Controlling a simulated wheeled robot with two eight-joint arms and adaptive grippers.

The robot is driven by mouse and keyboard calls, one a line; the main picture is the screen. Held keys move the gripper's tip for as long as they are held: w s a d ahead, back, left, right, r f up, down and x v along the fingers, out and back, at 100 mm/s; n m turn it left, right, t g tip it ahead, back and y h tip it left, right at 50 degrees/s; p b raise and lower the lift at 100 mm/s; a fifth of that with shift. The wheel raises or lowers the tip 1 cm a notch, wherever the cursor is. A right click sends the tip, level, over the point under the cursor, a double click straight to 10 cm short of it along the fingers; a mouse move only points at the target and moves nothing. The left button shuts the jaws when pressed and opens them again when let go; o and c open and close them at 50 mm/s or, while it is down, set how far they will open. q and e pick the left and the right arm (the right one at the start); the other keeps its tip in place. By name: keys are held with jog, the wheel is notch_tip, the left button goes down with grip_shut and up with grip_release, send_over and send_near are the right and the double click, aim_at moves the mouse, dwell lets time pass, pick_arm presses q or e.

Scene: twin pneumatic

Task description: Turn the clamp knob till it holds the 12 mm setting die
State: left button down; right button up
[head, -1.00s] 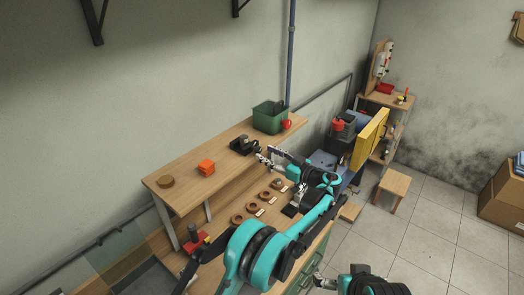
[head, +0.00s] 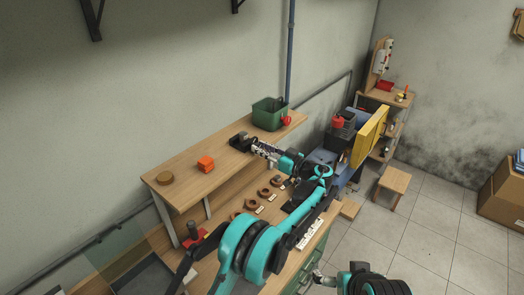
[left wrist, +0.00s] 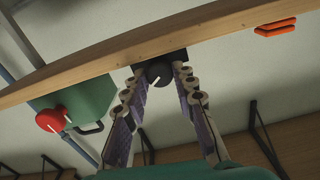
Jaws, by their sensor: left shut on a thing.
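The black clamp (head: 240,141) stands on the raised wooden shelf in the head view. Its round black knob (left wrist: 158,74), with a white pointer mark, shows in the left wrist view. My left gripper (head: 254,148) is at the front of the clamp. In the left wrist view its fingers (left wrist: 158,80) lie on both sides of the knob, shut on it. I cannot make out the 12 mm setting die in the clamp. My right gripper (head: 320,279) is low at the bottom of the head view, too small to tell its jaws.
Several brown rings (head: 264,193) with labels lie on the bench below. Grey wall stands behind.

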pick_arm(q)
jog(key=m+b, duration=0.1)
jog(key=m, duration=0.2)
jog(key=c, duration=1.2)
grip_release()
jog(key=shift+d, duration=0.1)
jog(key=v, duration=1.2)
